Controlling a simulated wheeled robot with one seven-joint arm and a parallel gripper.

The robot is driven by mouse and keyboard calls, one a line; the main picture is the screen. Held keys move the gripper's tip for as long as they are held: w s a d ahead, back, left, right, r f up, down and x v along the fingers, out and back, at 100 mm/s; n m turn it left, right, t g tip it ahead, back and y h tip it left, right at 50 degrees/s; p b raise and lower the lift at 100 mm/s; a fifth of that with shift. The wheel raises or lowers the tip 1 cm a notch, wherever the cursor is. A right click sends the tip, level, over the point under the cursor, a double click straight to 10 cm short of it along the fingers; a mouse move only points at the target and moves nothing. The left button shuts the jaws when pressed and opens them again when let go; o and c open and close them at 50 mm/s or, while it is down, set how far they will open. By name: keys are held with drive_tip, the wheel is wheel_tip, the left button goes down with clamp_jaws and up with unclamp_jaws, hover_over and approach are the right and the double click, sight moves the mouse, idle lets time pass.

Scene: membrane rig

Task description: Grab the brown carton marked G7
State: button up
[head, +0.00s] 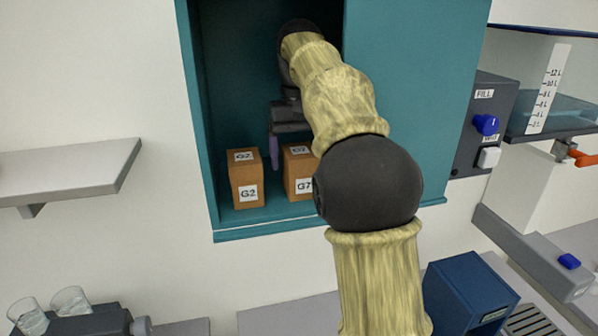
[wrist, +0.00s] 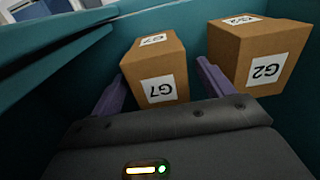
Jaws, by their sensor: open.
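The brown carton marked G7 (head: 299,172) stands upright on the floor of the teal cabinet, partly hidden by my arm in the head view. In the wrist view the G7 carton (wrist: 155,68) sits between the two purple fingers of my gripper (wrist: 160,88). The fingers are open, one at each side of the carton, with gaps showing. In the head view one finger of my gripper (head: 275,150) shows between the two cartons. A second brown carton marked G2 (head: 245,180) stands to the left in the head view, and to the right in the wrist view (wrist: 258,55).
The teal cabinet (head: 330,222) encloses the cartons, with its side wall close to G7 in the wrist view. A grey shelf (head: 70,172) is at left. A dark control box (head: 483,125) and a water tank (head: 555,85) are at right. A blue box (head: 468,292) stands below.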

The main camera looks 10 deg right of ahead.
sight(300, 174)
drive_tip(key=shift+f, duration=0.15)
drive_tip(key=shift+f+p, duration=0.8)
drive_tip(key=shift+f, duration=1.65)
drive_tip(key=shift+w, duration=0.1)
drive_tip(key=c, duration=1.1)
drive_tip(key=shift+r, duration=0.1)
